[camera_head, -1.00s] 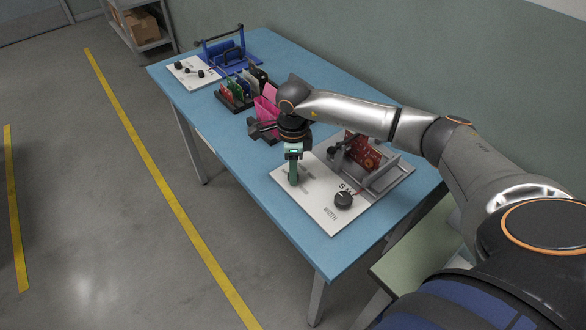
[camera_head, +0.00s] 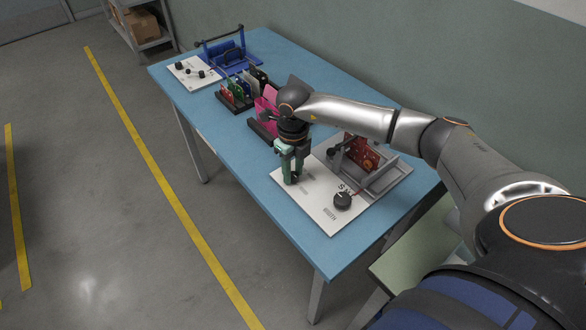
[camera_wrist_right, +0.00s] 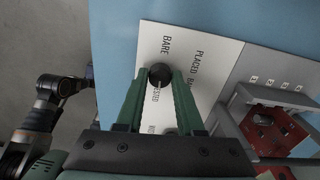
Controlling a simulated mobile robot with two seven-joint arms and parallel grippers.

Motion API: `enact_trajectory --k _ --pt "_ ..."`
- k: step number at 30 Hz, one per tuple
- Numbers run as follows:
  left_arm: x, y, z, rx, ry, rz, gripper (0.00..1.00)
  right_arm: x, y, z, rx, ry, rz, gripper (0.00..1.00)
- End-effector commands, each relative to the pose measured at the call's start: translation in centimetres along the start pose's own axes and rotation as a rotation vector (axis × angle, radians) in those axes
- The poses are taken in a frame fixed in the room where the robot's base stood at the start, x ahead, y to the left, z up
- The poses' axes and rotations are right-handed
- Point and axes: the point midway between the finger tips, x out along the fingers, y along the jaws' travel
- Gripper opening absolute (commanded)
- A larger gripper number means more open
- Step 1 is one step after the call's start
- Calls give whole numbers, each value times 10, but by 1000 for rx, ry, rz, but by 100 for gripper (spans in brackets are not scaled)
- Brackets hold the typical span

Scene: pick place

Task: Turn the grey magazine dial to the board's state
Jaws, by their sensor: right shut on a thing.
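My right gripper (camera_head: 292,180) points down at the left part of a white panel (camera_head: 325,215). In the right wrist view its green fingers are shut on a dark round dial (camera_wrist_right: 160,75), whose pointer mark faces down the picture. Printed words, including "BARE" and "PLACED", surround the dial; some are partly hidden by a finger. The grey magazine (camera_head: 385,178) stands beside the panel, with a red board (camera_head: 362,152) upright in it; the board also shows in the right wrist view (camera_wrist_right: 268,130).
A second black dial (camera_head: 343,200) sits on the panel's near right. A pink holder (camera_head: 265,108) stands just behind my gripper. A rack of coloured boards (camera_head: 240,92) and a blue fixture (camera_head: 228,55) are farther back. The blue table (camera_head: 225,130) is clear along its left edge.

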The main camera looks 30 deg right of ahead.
Motion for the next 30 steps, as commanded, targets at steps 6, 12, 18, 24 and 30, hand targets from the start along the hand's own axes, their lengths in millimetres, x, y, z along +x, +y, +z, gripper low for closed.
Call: enact_trajectory --k 6,12,18,24,30 --pt "-2 0 -3 0 6 -1 59 -1 -1 0 75 1 -1 0" --pt "-2 -1 -3 -1 8 -2 59 0 -1 0 101 2 -1 0" --pt "-2 0 -3 -2 7 -2 59 0 -1 0 103 2 -1 0" --pt "-2 0 -2 -2 6 -2 59 0 -1 0 102 2 -1 40" --pt "-2 0 -2 -2 4 -2 59 0 -1 0 101 1 -1 62"
